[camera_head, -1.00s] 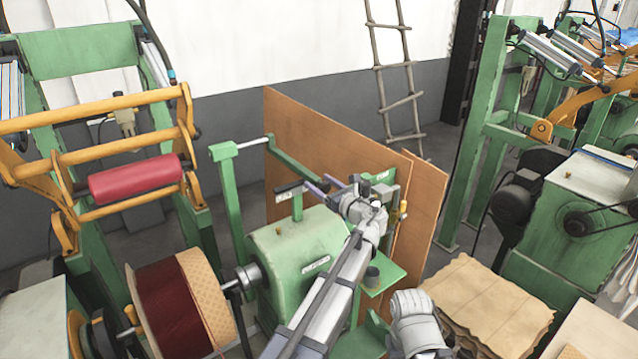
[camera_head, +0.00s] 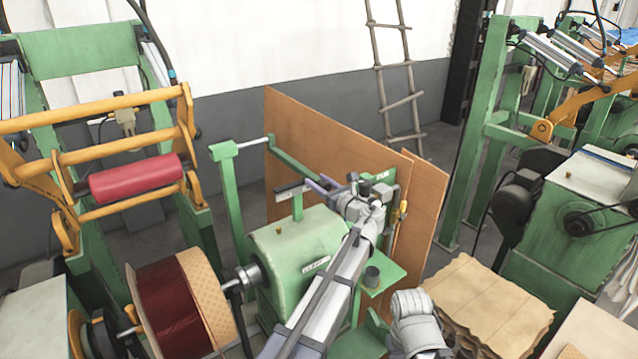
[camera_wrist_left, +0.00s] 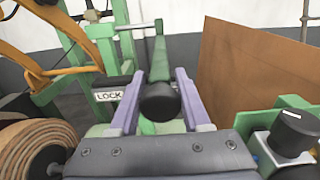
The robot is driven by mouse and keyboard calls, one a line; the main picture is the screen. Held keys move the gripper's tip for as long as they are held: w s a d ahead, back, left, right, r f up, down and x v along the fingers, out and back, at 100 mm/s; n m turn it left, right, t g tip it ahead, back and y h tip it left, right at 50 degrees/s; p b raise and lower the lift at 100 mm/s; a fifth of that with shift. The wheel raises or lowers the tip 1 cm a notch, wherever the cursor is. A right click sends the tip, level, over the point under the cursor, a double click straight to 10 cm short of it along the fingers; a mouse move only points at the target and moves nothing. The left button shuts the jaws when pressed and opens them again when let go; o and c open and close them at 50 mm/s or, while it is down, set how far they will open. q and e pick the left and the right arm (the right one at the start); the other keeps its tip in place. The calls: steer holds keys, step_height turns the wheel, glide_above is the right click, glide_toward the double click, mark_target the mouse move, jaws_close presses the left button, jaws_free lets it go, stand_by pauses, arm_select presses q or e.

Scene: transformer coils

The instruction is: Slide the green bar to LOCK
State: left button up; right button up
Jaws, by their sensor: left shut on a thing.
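The green bar (camera_wrist_left: 159,62) runs away from me in the left wrist view and ends near me in a round black knob (camera_wrist_left: 160,102). My left gripper (camera_wrist_left: 160,98) has its two purple fingers on either side of the knob and is shut on it. The LOCK label (camera_wrist_left: 108,96) is white on a dark block, left of the fingers and apart from them. In the head view the bar (camera_head: 292,160) slopes down from a thin rod toward my left gripper (camera_head: 320,184), and my wrist hides its near end. My right gripper is out of view.
A green machine housing (camera_head: 298,245) lies below the gripper. Brown boards (camera_head: 325,130) stand behind and to the right. A black knob on a grey mount (camera_wrist_left: 291,130) is close at right in the wrist view. A spool (camera_head: 178,305) stands lower left.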

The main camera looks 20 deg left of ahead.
arm_select(q)
jaws_close()
stand_by(0.5)
steer(key=s+a, duration=0.6)
steer(key=s, duration=0.2)
steer(key=shift+a, duration=0.2)
steer(key=o, duration=0.7)
jaws_free()
steer(key=shift+s, duration=0.1)
steer(key=o, duration=0.4)
steer(key=shift+s+a, duration=0.1)
steer(key=shift+a, duration=0.05)
steer(key=shift+c, duration=0.2)
